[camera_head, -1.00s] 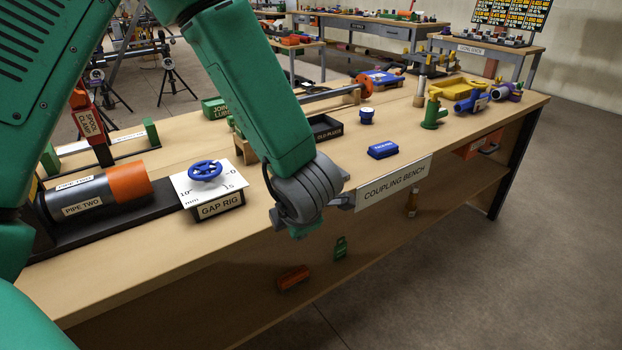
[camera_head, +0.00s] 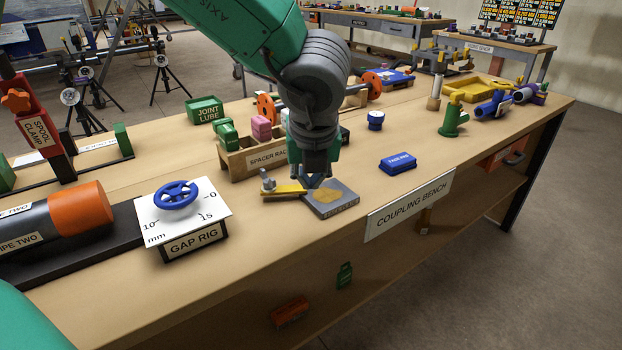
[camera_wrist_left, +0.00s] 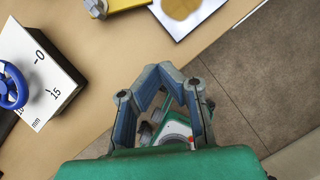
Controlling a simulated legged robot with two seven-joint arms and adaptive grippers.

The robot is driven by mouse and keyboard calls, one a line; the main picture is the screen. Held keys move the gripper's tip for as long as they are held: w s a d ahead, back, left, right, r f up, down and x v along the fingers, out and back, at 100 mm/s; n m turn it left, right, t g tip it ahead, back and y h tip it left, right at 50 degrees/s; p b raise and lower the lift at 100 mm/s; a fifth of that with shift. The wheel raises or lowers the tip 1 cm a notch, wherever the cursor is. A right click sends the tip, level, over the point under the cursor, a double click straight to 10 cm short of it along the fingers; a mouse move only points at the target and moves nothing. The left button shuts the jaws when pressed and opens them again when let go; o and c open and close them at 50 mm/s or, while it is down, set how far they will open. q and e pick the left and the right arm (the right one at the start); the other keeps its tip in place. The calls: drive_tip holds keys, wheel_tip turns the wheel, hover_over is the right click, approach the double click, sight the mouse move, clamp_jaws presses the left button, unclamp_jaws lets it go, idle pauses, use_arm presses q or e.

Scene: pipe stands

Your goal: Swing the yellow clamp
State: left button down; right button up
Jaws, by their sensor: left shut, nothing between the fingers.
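The yellow clamp (camera_head: 285,192) is a short flat yellow bar with a grey knob at its left end. It lies near the bench's front edge, beside a grey plate (camera_head: 338,207) bearing a yellow disc. My left gripper (camera_head: 318,182) points down over the clamp's right end and the plate, partly hiding both. In the left wrist view the gripper (camera_wrist_left: 160,74) is shut and empty. Part of the yellow clamp (camera_wrist_left: 122,4) and the plate (camera_wrist_left: 205,8) show beyond it at the top edge. Contact with either cannot be told. My right gripper is not in view.
The gap rig (camera_head: 196,236) with its blue handwheel stands to the left. The spacer rack (camera_head: 240,162) is just behind the clamp. The bench's front edge is close.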

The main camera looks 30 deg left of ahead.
sight(305, 198)
use_arm(q)
drive_tip(key=b+x, duration=0.1)
drive_tip(key=x, duration=0.2)
drive_tip(key=a+b+x, duration=0.1)
drive_tip(key=x, duration=0.2)
drive_tip(key=b+x, duration=0.1)
drive_tip(key=x, duration=0.3)
drive_tip(key=shift+s+a+r, duration=0.1)
drive_tip(key=shift+s+a, duration=0.05)
drive_tip(key=shift+w+a+r, duration=0.1)
drive_tip(key=shift+w+a, duration=0.2)
drive_tip(key=shift+w, duration=0.2)
drive_tip(key=shift+w+a+r, duration=0.1)
drive_tip(key=shift+w+a, duration=0.2)
drive_tip(key=shift+w, duration=0.2)
drive_tip(key=shift+w+a+r, duration=0.15)
drive_tip(key=shift+w, duration=0.4)
drive_tip(key=shift+a, duration=0.25)
